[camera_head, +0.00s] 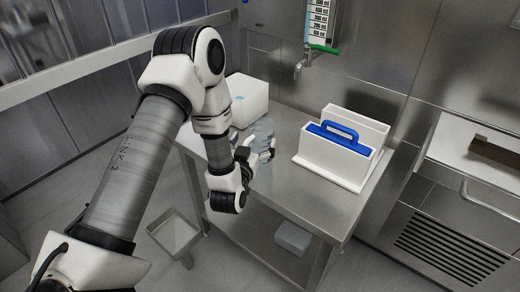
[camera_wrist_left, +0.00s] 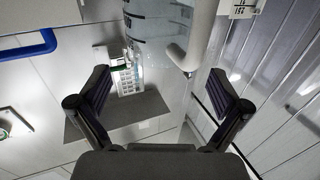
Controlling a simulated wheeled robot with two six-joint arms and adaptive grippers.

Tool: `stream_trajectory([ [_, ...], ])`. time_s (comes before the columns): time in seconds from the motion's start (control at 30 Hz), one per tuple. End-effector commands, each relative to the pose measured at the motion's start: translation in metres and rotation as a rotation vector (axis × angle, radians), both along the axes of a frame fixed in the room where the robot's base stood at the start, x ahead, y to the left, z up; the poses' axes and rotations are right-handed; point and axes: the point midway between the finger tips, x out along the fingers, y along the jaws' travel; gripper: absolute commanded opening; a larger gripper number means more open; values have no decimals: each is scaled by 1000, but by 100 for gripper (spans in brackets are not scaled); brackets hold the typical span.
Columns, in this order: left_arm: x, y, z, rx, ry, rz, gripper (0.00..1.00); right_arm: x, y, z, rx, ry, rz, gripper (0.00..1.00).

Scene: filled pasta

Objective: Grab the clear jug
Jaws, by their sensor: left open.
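The clear jug (camera_head: 262,131) stands on the steel table, partly hidden behind my left gripper in the head view. In the left wrist view the jug (camera_wrist_left: 150,25) shows at the top, see-through with dark markings and a pale handle (camera_wrist_left: 195,35) on its right side; its upper part is cut off by the picture edge. My left gripper (camera_head: 258,150) is close beside the jug. In the wrist view its fingers (camera_wrist_left: 160,98) are spread wide, with nothing gripped between them. The jug's handle lies beyond the gap between the fingertips. My right gripper is not seen.
A white holder with a blue handle (camera_head: 335,157) stands on the right of the steel table (camera_head: 292,199). A tap (camera_head: 301,68) hangs on the wall behind. A bin (camera_head: 174,235) stands on the floor.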

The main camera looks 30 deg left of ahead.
Motion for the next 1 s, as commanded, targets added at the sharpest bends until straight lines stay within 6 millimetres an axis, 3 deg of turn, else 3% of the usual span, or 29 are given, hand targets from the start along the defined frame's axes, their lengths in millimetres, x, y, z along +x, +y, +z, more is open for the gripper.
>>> stream_trajectory([
  [0.27, 44, 11, 1, 0, 2, -1, 100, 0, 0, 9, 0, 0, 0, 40],
  [0.5, 49, 12, 0, -1, 5, -2, 100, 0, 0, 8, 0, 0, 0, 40],
  [0.57, 49, 12, 0, -1, 5, -2, 82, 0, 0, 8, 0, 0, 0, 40],
  [0.73, 48, 12, 0, -1, 5, -2, 22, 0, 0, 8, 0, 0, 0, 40],
  [0.77, 48, 12, 0, -1, 5, -2, 18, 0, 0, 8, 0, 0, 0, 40],
  [1.0, 48, 12, 0, -1, 6, -2, 18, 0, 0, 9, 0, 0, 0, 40],
])
